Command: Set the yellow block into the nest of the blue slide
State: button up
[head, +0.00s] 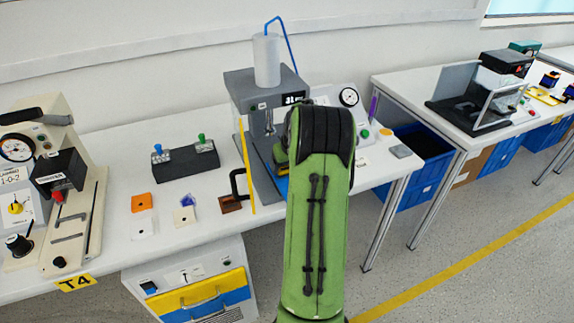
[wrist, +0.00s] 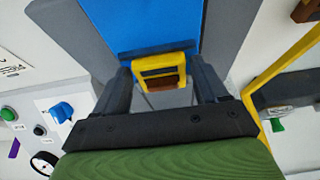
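The yellow block (wrist: 165,60) sits between the two fingers of my gripper (wrist: 163,80) in the wrist view, with both fingers against its sides. Its near face shows a grey and brown recess. The blue slide (wrist: 152,22) lies just beyond and below the block, flanked by grey press walls. A dark bar at the block's far side crosses the blue surface. The nest cannot be made out. In the head view my green arm hides most of the gripper; a bit of the blue slide (head: 281,187) shows beside it at the press.
The grey press (head: 244,88) with its white cylinder stands above the slide. A yellow upright (head: 246,170) and a black handle (head: 237,184) stand at its left. A panel with a gauge (head: 349,97) is at right. Small coloured pieces lie on the table at left.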

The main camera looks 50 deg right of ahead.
jog(key=shift+o, duration=1)
jog(key=shift+r, duration=0.1)
jog(key=shift+r, duration=0.35)
jog(key=p+v, duration=0.3)
jog(key=v, duration=0.8)
jog(key=shift+s+a+r, duration=0.15)
jog(key=shift+r, duration=0.05)
